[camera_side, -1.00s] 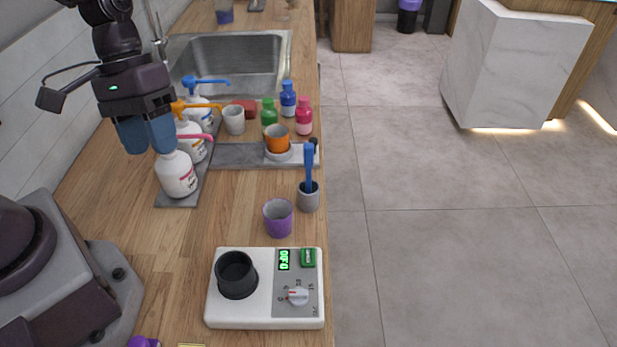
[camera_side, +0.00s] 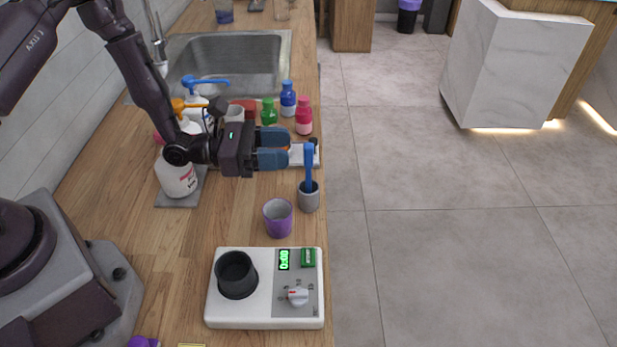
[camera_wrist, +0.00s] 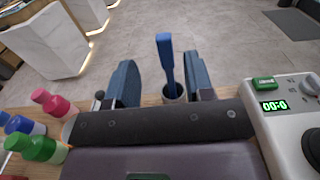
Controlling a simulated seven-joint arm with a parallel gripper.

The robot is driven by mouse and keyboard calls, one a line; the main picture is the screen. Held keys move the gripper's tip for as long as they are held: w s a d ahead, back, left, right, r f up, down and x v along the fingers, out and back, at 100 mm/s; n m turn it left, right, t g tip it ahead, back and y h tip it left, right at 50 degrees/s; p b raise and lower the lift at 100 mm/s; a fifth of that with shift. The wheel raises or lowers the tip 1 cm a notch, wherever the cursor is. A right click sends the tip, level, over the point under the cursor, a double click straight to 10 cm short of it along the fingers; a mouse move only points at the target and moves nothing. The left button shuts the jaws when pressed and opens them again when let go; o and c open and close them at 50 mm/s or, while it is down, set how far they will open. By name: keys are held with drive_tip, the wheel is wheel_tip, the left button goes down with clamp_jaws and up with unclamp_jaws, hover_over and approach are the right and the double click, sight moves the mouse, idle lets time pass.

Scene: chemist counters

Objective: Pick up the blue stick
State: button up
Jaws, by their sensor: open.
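The blue stick (camera_side: 309,165) stands nearly upright in a small grey cup (camera_side: 309,198) near the counter's right edge. In the wrist view the blue stick (camera_wrist: 166,62) rises between my two blue fingers, with the grey cup (camera_wrist: 174,94) below it. My gripper (camera_side: 288,158) is open and level, its fingers pointing right toward the upper part of the stick. In the side view the fingertips end just left of the stick. In the wrist view a gap shows between the stick and each finger (camera_wrist: 164,85).
A purple cup (camera_side: 278,217) stands left of and nearer than the grey cup. A white device with a dial (camera_side: 265,313) sits in front. Green (camera_side: 269,112), blue (camera_side: 288,99) and pink (camera_side: 304,116) bottles stand behind. Pump bottles (camera_side: 177,176) stand left.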

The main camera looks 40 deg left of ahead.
sight(308, 147)
drive_tip(key=x, duration=0.7)
drive_tip(key=shift+d, duration=0.35)
clamp_jaws()
